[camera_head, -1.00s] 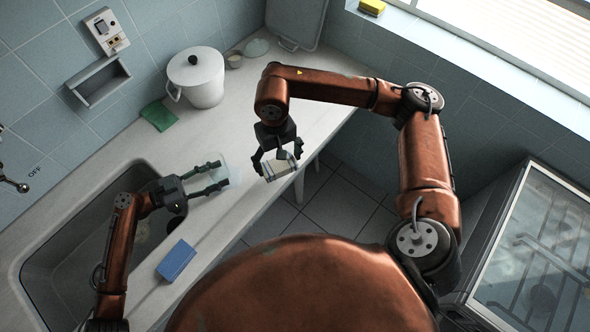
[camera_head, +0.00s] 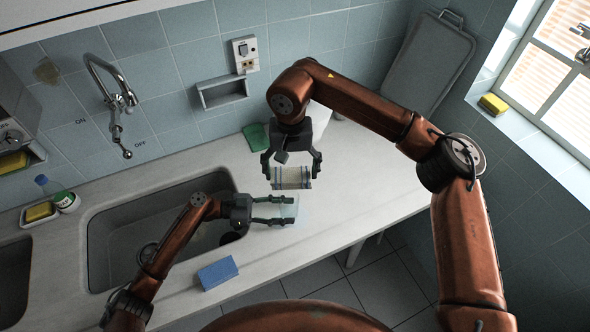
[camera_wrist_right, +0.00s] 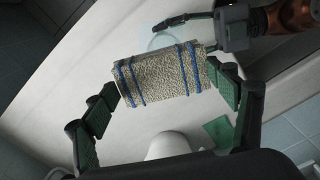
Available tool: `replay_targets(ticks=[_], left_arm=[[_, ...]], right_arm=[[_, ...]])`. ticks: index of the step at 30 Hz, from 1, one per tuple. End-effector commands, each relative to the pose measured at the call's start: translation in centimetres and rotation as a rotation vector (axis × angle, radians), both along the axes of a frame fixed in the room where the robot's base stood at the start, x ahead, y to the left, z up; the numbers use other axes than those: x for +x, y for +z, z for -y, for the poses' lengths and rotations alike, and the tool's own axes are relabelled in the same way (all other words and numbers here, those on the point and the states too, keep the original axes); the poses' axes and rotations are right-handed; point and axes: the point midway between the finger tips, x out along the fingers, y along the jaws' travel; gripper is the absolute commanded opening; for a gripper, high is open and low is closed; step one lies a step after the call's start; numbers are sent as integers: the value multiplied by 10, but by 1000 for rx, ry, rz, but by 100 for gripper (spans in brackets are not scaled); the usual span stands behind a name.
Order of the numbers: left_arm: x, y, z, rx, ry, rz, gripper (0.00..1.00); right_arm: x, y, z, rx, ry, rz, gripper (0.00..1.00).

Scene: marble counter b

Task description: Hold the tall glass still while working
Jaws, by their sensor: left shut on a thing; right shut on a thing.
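The tall glass (camera_head: 289,213) is clear and faint, above the counter right of the sink. My left gripper (camera_head: 284,209) is shut on it from the left. In the right wrist view the glass shows as a pale round shape (camera_wrist_right: 163,42) beside the left gripper's finger. My right gripper (camera_head: 291,167) is shut on a rolled beige cloth with blue stripes (camera_head: 291,179). The cloth (camera_wrist_right: 160,78) spans between its fingers in the wrist view. The cloth is just behind the glass in the head view; I cannot tell whether they touch.
The sink (camera_head: 120,240) lies left, with a tap (camera_head: 108,85) on the wall. A blue sponge (camera_head: 217,273) lies near the counter's front edge. A green cloth (camera_head: 256,137) lies at the back. A white pot (camera_head: 321,117) is mostly hidden behind my right arm. Counter (camera_head: 365,190) to the right is clear.

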Motion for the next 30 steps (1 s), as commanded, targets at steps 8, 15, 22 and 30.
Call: replay_targets(ticks=[8,15,22,30], left_arm=[[0,0,0,0,0,0,30],[0,0,0,0,0,0,30],[0,0,0,0,0,0,30],[0,0,0,0,0,0,30]], right_arm=[[-1,-32,0,1,0,-2,60],[-1,-48,0,0,0,-1,60],[-1,-51,0,0,1,0,60],[-1,-51,0,0,0,0,60]])
